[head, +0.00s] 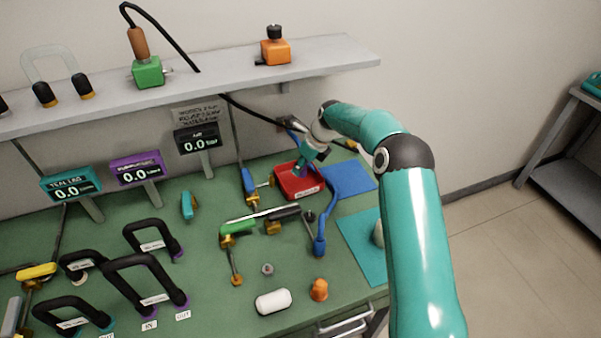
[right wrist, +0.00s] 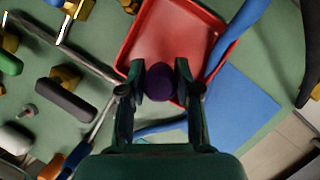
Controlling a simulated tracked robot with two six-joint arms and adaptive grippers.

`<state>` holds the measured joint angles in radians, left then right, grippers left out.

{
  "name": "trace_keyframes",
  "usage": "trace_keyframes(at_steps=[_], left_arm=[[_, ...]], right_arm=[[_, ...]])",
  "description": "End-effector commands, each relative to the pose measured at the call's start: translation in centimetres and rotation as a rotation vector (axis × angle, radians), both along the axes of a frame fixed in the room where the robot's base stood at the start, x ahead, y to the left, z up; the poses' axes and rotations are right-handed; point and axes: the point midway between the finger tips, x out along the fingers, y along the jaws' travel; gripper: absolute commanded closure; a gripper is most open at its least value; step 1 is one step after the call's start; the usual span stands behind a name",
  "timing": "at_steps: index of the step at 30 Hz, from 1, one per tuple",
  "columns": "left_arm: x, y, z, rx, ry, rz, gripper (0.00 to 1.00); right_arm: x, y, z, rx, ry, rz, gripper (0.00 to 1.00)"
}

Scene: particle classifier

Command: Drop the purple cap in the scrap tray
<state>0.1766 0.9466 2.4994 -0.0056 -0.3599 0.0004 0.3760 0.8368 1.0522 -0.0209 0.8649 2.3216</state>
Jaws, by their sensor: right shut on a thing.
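The scrap tray is a red tray (head: 287,184) near the back right of the green bench; it also shows in the right wrist view (right wrist: 187,20). The purple cap (right wrist: 161,82) is a dark round piece between the fingertips of my right gripper in the right wrist view. My right gripper (head: 305,165) is shut on it, and in that view the cap overlaps the tray's near part. The height of the cap above the tray is hard to tell. In the head view the cap is mostly hidden by the gripper. My left gripper is not in view.
A blue mat (head: 352,176) lies right of the tray, and a blue hose (head: 326,205) runs along its side. A teal mat (head: 358,240), an orange cap (head: 319,289) and a white cylinder (head: 273,301) lie nearer the front. A shelf (head: 210,82) overhangs the back.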

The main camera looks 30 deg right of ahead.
Motion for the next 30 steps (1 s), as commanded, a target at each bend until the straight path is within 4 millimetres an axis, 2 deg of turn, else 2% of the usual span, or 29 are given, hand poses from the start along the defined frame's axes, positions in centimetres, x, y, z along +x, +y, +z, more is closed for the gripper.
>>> trace_keyframes(at_steps=[11,30], left_arm=[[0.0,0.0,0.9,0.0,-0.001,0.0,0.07],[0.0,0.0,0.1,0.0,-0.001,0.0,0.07]], right_arm=[[0.0,0.0,-3.8,0.0,0.0,0.0,1.0],[0.0,0.0,-5.2,0.0,0.0,0.0,1.0]])
